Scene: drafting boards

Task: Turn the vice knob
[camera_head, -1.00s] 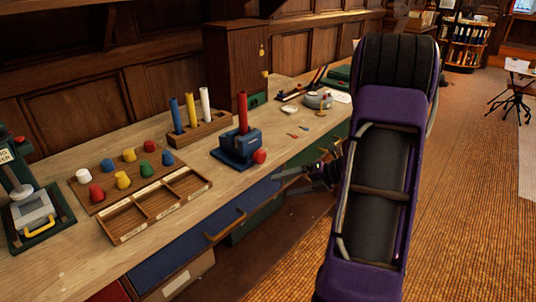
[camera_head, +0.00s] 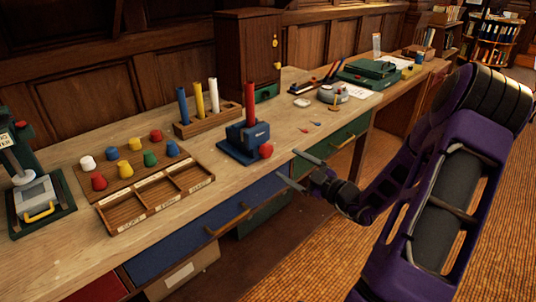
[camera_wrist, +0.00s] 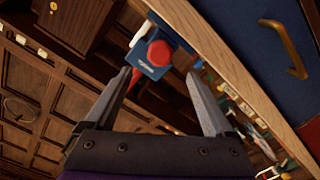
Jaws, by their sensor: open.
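The blue vice (camera_head: 243,142) stands near the front edge of the bench and holds an upright red rod (camera_head: 250,103). Its red knob (camera_head: 266,150) faces the front edge. In the wrist view the knob (camera_wrist: 160,53) shows between and beyond my fingertips, with the vice (camera_wrist: 150,68) behind it. My gripper (camera_head: 299,168) is open and empty, in front of the bench edge, to the right of the knob and apart from it. In the wrist view my gripper (camera_wrist: 158,75) has its two fingers spread wide.
A wooden bench (camera_head: 75,245) has drawers with handles (camera_head: 228,222) below its front edge. A rack of coloured rods (camera_head: 203,124), a compartment tray (camera_head: 155,203) and a board of coloured knobs stand left of the vice. Small pins lie to its right.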

